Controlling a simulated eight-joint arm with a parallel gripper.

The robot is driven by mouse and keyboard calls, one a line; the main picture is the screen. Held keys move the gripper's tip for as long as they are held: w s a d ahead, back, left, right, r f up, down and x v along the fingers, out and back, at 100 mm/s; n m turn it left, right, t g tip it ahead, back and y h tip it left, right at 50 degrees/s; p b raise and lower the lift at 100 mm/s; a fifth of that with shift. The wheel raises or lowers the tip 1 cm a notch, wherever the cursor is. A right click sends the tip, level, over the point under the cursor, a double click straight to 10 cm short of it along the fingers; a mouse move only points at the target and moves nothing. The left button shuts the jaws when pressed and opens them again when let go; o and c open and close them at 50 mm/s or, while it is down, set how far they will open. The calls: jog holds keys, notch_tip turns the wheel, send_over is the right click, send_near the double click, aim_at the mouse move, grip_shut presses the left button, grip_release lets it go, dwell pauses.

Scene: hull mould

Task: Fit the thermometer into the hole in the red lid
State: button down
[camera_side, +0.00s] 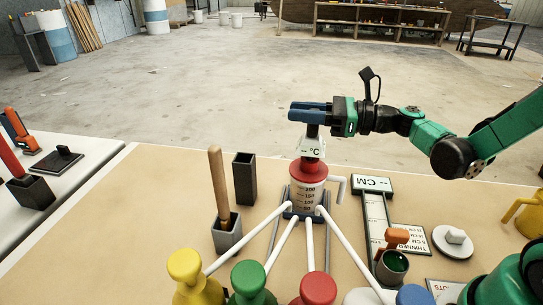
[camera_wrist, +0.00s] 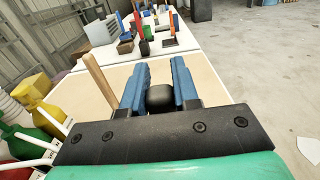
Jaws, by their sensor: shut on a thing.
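My gripper (camera_side: 308,111) has blue fingers and is shut on the thermometer (camera_side: 311,148), which has a dark top and a white display reading "-- °C". It is held upright directly above the red lid (camera_side: 307,171). The lid sits on a clear graduated beaker (camera_side: 308,193). The display's lower edge appears close to the lid's top; the hole and the probe's tip are hidden, so I cannot tell how far in it is. In the wrist view the thermometer's round black top (camera_wrist: 160,95) lies between the blue fingers (camera_wrist: 158,88).
A wooden-handled tool (camera_side: 217,180) stands in a grey holder left of the beaker, with an empty dark square holder (camera_side: 245,178) beside it. Bottles with white spouts, including a green one (camera_side: 250,280), stand in front. A CM gauge (camera_side: 373,185) lies right.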

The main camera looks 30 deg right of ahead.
jog(key=shift+f, duration=0.95)
jog(key=c, duration=0.6)
grip_release()
jog(key=shift+d, duration=0.1)
jog(key=v, duration=0.5)
jog(key=shift+s+d, duration=0.15)
jog(key=shift+s, duration=0.1)
